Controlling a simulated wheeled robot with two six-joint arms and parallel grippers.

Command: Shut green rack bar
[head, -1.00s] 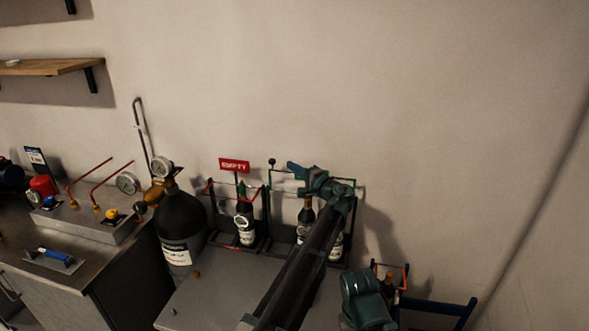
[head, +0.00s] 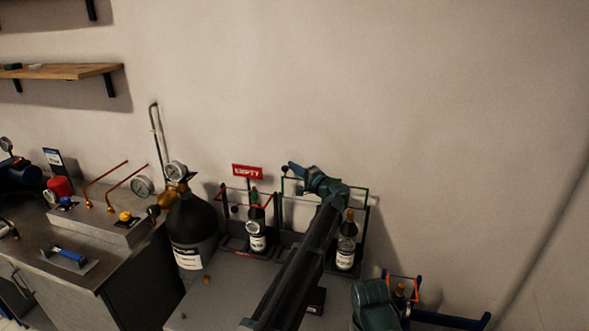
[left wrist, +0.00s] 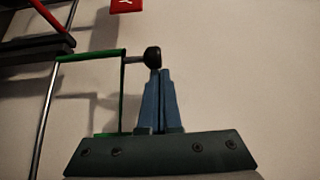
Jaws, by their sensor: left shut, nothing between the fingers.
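In the head view the green-trimmed rack (head: 367,203) stands on the low grey bench against the wall, right of a red-trimmed rack. My left arm crosses in front and hides part of it. My left gripper (head: 291,167) is at its upper left, shut and empty, with the tips at a black knob (head: 284,169). In the left wrist view the shut blue fingers (left wrist: 157,72) point up at the knob (left wrist: 152,57), touching or very close. The green bar (left wrist: 90,55) is left of the fingers. Whether it is latched I cannot tell.
A bottle (head: 346,242) stands in the green rack. The red-trimmed rack (head: 222,205) holds another bottle, with a red EMPTY sign (head: 248,172) above. A large black cylinder (head: 193,230) stands farther left. A small orange-trimmed rack (head: 404,279) is at lower right.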

